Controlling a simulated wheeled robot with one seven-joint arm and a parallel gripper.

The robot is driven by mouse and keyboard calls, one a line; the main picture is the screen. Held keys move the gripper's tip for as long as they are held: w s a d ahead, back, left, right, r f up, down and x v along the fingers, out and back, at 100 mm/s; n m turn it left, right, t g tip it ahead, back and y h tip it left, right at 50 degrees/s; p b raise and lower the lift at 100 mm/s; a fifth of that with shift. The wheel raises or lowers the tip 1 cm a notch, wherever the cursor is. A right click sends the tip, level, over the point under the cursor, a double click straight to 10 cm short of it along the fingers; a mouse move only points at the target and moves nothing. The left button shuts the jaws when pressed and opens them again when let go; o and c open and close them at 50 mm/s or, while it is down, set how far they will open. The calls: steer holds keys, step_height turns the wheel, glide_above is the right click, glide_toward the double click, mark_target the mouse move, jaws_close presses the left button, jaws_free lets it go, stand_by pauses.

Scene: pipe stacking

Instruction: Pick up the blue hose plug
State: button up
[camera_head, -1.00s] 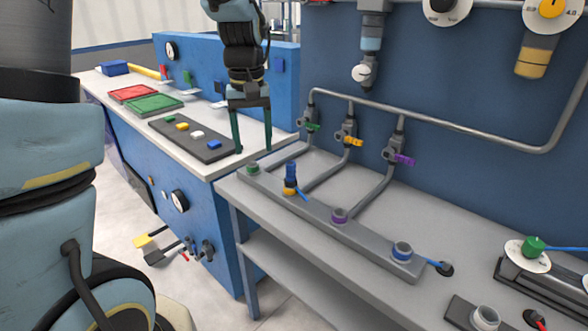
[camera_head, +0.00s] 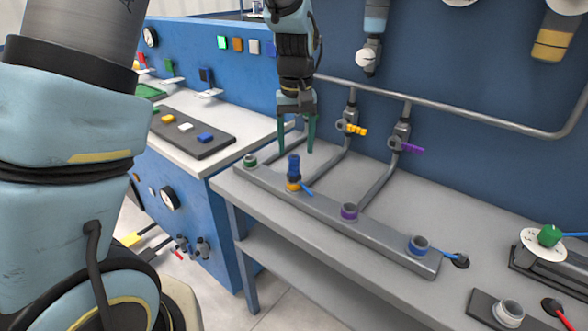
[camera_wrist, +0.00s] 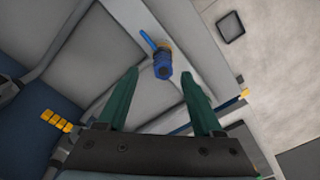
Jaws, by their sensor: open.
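The blue hose plug (camera_head: 293,167) stands upright on the orange-ringed port (camera_head: 292,186) of the grey port bar, with a short blue hose stub at its base. In the wrist view the plug (camera_wrist: 162,66) lies ahead of my fingertips, roughly between their lines, apart from both. My gripper (camera_head: 296,148) has two green fingers, spread and empty. In the head view it hangs above and behind the port bar, with its fingertips close to the plug. In the wrist view the gripper (camera_wrist: 163,78) also shows open.
The grey port bar (camera_head: 325,212) also has green (camera_head: 250,160), purple (camera_head: 349,211) and blue-ringed (camera_head: 418,245) ports. Grey pipes with yellow (camera_head: 354,129) and purple (camera_head: 412,148) valve handles rise behind it. A white counter (camera_head: 195,150) holds a dark button panel at left.

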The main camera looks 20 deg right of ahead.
mark_target(294, 156)
steer(key=shift+a+f+p, duration=0.2)
steer(key=shift+f+p, duration=0.4)
steer(key=shift+f, duration=1.7)
steer(key=shift+w, duration=0.1)
jaws_close()
